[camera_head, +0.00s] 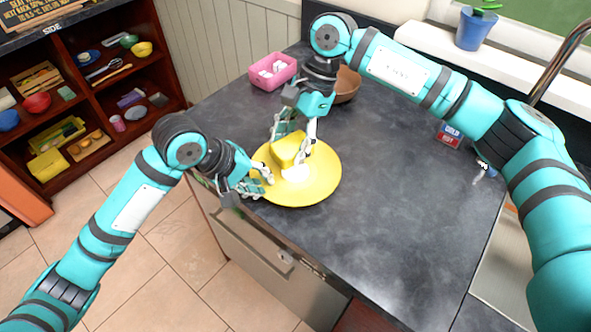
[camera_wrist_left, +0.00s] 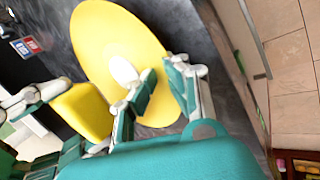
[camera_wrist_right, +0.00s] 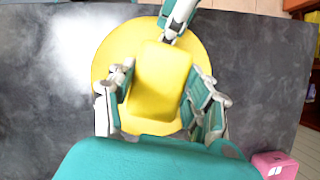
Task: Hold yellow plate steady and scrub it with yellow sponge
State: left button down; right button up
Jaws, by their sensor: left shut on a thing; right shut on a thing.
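The yellow plate (camera_head: 322,186) lies on the dark countertop by its front edge, with a whitish patch on its surface. My left gripper (camera_head: 260,180) is shut on the plate's near left rim; the left wrist view shows its fingers at the plate edge (camera_wrist_left: 112,30). My right gripper (camera_head: 291,158) is shut on the yellow sponge (camera_head: 284,150), with fingers on both sides of it. The right wrist view shows the sponge (camera_wrist_right: 160,78) over the plate (camera_wrist_right: 108,60). I cannot tell whether the sponge touches the plate.
A pink container (camera_head: 273,71) and a brown bowl (camera_head: 347,84) stand behind the plate. A small red and blue box (camera_head: 449,134) is at the right. Counter to the plate's right is clear. A drawer front (camera_head: 260,255) is below the counter edge.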

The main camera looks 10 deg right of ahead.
pick_arm(q)
jog(key=shift+f, duration=0.1)
pick_arm(e)
jog(key=d, duration=0.9)
pick_arm(q)
jog(key=c, duration=1.3)
grip_release()
jog(key=shift+a, duration=0.1)
jog(key=v, duration=1.2)
pick_arm(e)
jog(key=shift+w, duration=0.1)
